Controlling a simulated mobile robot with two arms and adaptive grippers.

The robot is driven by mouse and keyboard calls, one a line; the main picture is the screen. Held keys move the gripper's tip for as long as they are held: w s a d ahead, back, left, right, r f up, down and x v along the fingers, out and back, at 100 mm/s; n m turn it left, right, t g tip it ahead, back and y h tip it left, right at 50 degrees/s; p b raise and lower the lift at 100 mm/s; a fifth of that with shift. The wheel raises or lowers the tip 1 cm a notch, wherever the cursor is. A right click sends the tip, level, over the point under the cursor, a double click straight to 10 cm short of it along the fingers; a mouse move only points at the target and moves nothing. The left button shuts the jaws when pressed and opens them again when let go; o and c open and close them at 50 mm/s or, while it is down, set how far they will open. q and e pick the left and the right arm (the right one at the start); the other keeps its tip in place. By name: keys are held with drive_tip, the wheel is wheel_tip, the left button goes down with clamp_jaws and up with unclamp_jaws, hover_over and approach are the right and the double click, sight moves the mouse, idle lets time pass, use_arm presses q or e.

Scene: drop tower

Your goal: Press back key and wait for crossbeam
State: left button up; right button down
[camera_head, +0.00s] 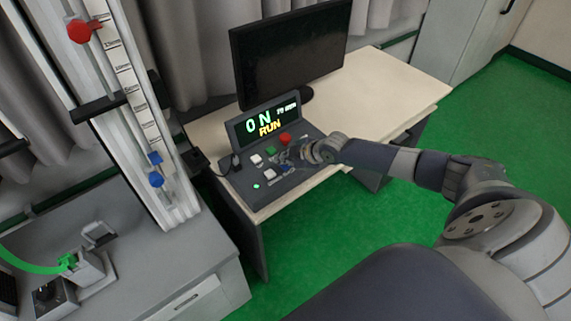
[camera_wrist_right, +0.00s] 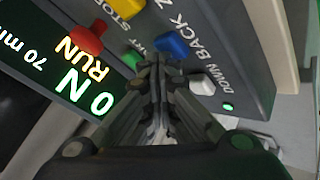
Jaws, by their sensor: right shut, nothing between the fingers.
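The control box (camera_head: 268,170) stands on the desk. Its display reads "0 N", "70 mm" and "RUN". In the right wrist view a blue key (camera_wrist_right: 172,45) sits beside the label BACK, and a white key (camera_wrist_right: 202,84) beside DOWN. My right gripper (camera_head: 288,158) is shut and empty, low over the keys. In the wrist view its fingertips (camera_wrist_right: 157,66) are close to the blue and white keys; I cannot tell whether they touch one. A dark crossbeam (camera_head: 105,107) spans the white scaled column at left. My left gripper is not in view.
A black monitor (camera_head: 290,50) stands behind the control box on the desk (camera_head: 405,95). The box also carries a red button (camera_head: 285,139). A grey cabinet (camera_head: 190,275) stands at lower left. Green floor lies clear at right.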

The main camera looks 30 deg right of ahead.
sight(284, 166)
drive_tip(key=shift+f, duration=0.2)
drive_tip(key=shift+r, duration=0.1)
drive_tip(key=shift+r+p, duration=0.65)
drive_tip(key=shift+r, duration=0.35)
wheel_tip(284, 166, up, 5)
drive_tip(key=p, duration=0.4)
idle(0.4)
